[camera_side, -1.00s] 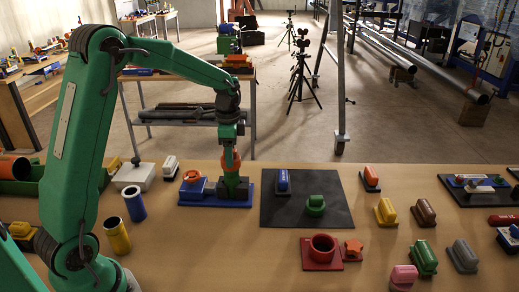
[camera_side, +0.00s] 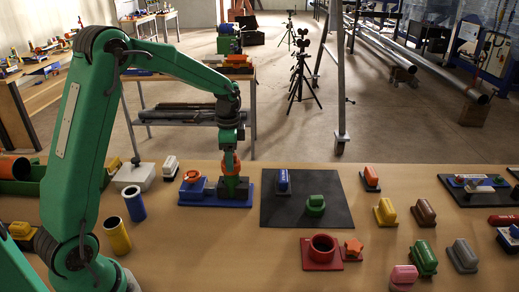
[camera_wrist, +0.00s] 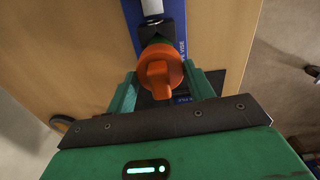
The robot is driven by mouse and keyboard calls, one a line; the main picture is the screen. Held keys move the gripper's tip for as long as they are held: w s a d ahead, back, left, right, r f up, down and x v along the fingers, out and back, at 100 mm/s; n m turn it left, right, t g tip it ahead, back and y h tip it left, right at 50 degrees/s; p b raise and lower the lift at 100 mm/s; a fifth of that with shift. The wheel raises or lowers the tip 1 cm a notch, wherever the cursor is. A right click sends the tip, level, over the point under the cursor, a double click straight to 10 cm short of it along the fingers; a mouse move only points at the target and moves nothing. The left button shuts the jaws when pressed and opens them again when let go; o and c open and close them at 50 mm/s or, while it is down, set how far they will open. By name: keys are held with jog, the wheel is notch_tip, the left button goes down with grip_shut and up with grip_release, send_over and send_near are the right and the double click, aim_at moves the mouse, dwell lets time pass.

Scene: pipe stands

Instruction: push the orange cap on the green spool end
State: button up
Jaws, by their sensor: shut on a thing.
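The orange cap (camera_wrist: 158,76), with a raised grip bar, sits between the two green fingers of my gripper (camera_wrist: 163,88) in the wrist view. My gripper is shut on it. A bit of green and a dark block (camera_wrist: 160,28) show right behind the cap, in line with it; I take the green to be the spool end. In the side view my gripper (camera_side: 232,172) is low over the dark block (camera_side: 235,187) on the blue base (camera_side: 205,200), with the orange cap (camera_side: 230,162) at its end. The cap hides the contact, so I cannot tell how fully it is seated.
An orange-topped blue piece (camera_side: 192,178) stands on the same base, left of my gripper. A red socket (camera_side: 322,246) and several coloured blocks stand nearer and farther right.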

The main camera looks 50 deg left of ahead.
jog(key=shift+f, duration=0.75)
jog(key=o, duration=1.2)
jog(key=shift+c, duration=0.2)
jog(key=shift+r, duration=0.1)
jog(key=shift+r, duration=2.45)
jog(key=shift+r, duration=0.1)
notch_tip(320, 180, up, 8)
jog(key=shift+f, duration=0.2)
